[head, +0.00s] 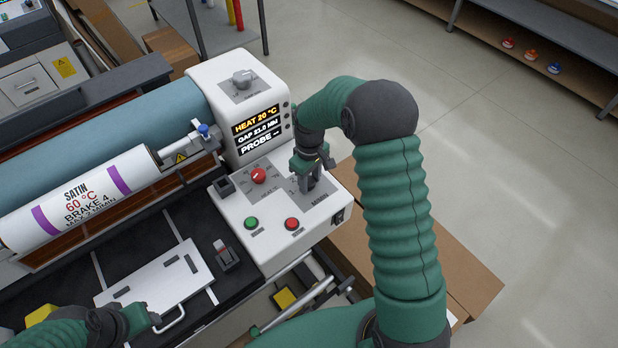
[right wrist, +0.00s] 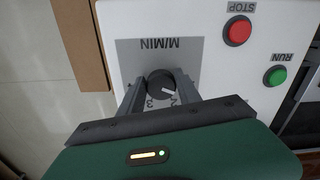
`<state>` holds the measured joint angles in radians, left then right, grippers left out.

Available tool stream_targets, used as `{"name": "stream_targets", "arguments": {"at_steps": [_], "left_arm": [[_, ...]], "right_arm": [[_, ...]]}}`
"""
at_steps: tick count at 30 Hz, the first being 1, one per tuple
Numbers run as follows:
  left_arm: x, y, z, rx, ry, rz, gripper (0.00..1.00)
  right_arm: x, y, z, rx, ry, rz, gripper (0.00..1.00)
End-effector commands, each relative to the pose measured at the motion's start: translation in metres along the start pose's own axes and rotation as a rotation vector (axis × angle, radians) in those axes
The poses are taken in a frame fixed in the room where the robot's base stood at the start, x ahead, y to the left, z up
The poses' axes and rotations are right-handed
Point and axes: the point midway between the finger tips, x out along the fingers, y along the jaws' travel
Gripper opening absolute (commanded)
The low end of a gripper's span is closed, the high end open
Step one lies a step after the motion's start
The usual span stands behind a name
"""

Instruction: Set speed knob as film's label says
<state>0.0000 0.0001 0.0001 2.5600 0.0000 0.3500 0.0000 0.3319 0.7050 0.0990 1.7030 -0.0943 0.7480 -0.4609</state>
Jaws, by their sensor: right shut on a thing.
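The film roll (head: 75,200) is white with purple bands. Its label reads SATIN, 60 °C, BRAKE 4, and a smaller last line that looks like MAX 2 M/MIN. The speed knob (right wrist: 160,83) is dark and round, on a grey plate marked M/MIN. My right gripper (right wrist: 160,88) is shut around it, with one finger on each side. The knob's white mark points toward the 2, and a 3 shows beside it. Other scale numbers are hidden. In the head view the right gripper (head: 307,182) covers the knob. My left gripper (head: 150,318) is at the lower left, its jaws unclear.
The control panel (head: 235,205) also has a red heat knob (head: 258,175), a green RUN button (head: 251,223) and a red STOP button (head: 292,224). The display (head: 257,130) reads HEAT 20 °C. A white plate with a handle (head: 155,275) lies near my left gripper.

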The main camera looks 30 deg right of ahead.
Motion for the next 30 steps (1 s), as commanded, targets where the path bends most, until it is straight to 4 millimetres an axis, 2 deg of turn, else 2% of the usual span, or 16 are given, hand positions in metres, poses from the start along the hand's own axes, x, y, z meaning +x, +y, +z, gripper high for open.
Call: {"name": "stream_targets", "arguments": {"at_steps": [3, 20, 30], "left_arm": [[-0.0015, 0.0000, -0.0004, 0.000, 0.000, 0.000, 0.46], [-0.0025, 0.0000, -0.0006, 0.000, 0.000, 0.000, 0.46], [-0.0074, 0.0000, -0.0018, 0.000, 0.000, 0.000, 0.46]], "right_arm": [[-0.0067, 0.0032, -0.0051, 0.001, 0.017, 0.009, 0.00], [-0.0096, 0.0038, -0.0073, 0.007, 0.024, 0.012, 0.00], [-0.0103, 0.0037, -0.0073, 0.135, 0.023, 0.012, 0.00]]}}
